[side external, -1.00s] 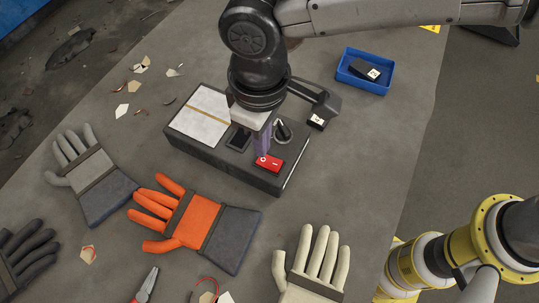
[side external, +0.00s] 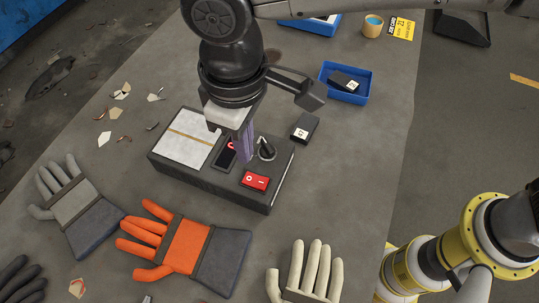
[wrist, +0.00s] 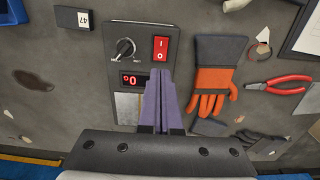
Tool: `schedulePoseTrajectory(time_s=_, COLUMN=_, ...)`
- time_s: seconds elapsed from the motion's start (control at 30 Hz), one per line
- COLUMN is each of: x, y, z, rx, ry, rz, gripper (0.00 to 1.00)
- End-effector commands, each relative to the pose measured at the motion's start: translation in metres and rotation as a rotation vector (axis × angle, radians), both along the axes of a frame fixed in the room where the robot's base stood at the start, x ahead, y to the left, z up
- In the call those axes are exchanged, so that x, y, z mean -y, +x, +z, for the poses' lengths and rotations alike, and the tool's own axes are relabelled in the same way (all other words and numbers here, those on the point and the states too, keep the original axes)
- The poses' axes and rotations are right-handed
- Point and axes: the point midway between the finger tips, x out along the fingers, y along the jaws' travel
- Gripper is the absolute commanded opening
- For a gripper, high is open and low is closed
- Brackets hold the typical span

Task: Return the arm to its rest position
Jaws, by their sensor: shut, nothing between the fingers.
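My gripper (side external: 246,158) is shut with nothing between its purple fingers. In the side external view it hangs above a dark control box (side external: 215,188), between the display and the knob. The red rocker switch (side external: 256,181) is clear of the fingertips; it also shows in the wrist view (wrist: 161,48). The black knob (side external: 266,150) stands beside the fingers. The display is lit with red digits in the wrist view (wrist: 131,80). The fingers (wrist: 159,85) partly cover the box's lower part there.
An orange glove (side external: 180,247), a grey glove (side external: 75,210) and a cream glove (side external: 312,272) lie in front. A black block (side external: 304,129) and a blue tray (side external: 345,97) are behind right. A yellow robot arm (side external: 405,268) stands at right. Pliers (wrist: 280,84) lie nearby.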

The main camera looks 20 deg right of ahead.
Motion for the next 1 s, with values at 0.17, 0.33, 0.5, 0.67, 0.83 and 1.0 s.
schedulePoseTrajectory(time_s=0.17, x=0.001, y=0.001, z=0.000, rx=0.000, ry=0.000, rz=-0.002, gripper=0.00)
schedulePoseTrajectory(time_s=0.33, x=0.022, y=0.029, z=0.023, rx=0.026, ry=0.038, rz=-0.071, gripper=0.00)
schedulePoseTrajectory(time_s=0.5, x=0.100, y=0.066, z=0.085, rx=0.094, ry=0.113, rz=-0.235, gripper=0.00)
schedulePoseTrajectory(time_s=0.67, x=0.199, y=0.070, z=0.129, rx=0.167, ry=0.166, rz=-0.406, gripper=0.00)
schedulePoseTrajectory(time_s=0.83, x=0.292, y=0.043, z=0.150, rx=0.254, ry=0.205, rz=-0.560, gripper=0.00)
schedulePoseTrajectory(time_s=1.0, x=0.363, y=-0.007, z=0.146, rx=0.347, ry=0.226, rz=-0.694, gripper=0.00)
